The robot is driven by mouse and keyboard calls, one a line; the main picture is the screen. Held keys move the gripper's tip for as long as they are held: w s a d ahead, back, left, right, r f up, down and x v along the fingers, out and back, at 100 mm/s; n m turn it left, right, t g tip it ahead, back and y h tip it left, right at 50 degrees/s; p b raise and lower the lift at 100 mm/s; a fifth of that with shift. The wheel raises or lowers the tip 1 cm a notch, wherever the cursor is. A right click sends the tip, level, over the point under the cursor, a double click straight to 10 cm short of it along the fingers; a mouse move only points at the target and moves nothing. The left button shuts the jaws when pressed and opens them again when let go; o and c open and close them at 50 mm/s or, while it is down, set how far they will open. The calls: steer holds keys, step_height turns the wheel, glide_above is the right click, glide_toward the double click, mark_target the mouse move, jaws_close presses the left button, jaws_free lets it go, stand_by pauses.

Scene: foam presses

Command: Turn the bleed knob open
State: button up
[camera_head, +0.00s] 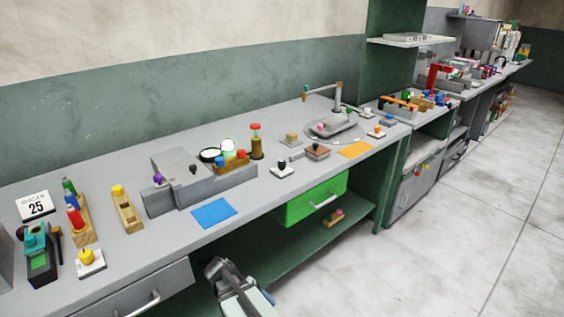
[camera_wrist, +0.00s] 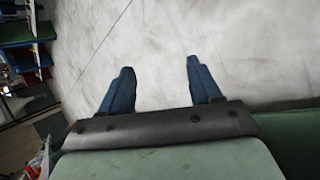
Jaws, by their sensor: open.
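No label marks a bleed knob, so I cannot tell which knob it is. In the head view a purple knob (camera_head: 158,179) sits on the left end of a grey block machine. A yellow knob (camera_head: 87,255), a black knob (camera_head: 282,163) and an orange knob (camera_head: 376,128) stand on small white plates. In the wrist view my gripper (camera_wrist: 157,78) is open and empty, its two dark blue fingers apart over pale floor. It touches none of the knobs.
The long grey bench (camera_head: 100,290) carries a blue mat (camera_head: 214,213), an orange mat (camera_head: 356,149) and a wooden rack (camera_head: 127,209). A green drawer (camera_head: 312,198) sits under its front edge, above a lower shelf. The floor (camera_head: 430,240) in front is clear.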

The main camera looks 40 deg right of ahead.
steer(key=w+d+r+m+h, duration=0.1)
steer(key=w+d+r+m, duration=0.1)
steer(key=d+r, duration=0.35)
steer(key=w+d+r+m, duration=0.2)
steer(key=w+r, duration=0.1)
steer(key=r, duration=0.5)
steer(key=w+d+r+m+h, duration=0.1)
steer(key=w+d+r+m, duration=0.1)
steer(key=d+r, duration=0.3)
step_height(320, 180, up, 24)
steer(key=m+t+y, duration=0.6)
steer(key=m+y, duration=0.1)
steer(key=m, duration=0.2)
glide_above(282, 162)
step_height(282, 162, down, 14)
steer(key=shift+w+d+r, duration=0.1)
steer(key=shift+w+r, duration=0.05)
steer(key=c, duration=1)
steer(key=shift+c, duration=0.2)
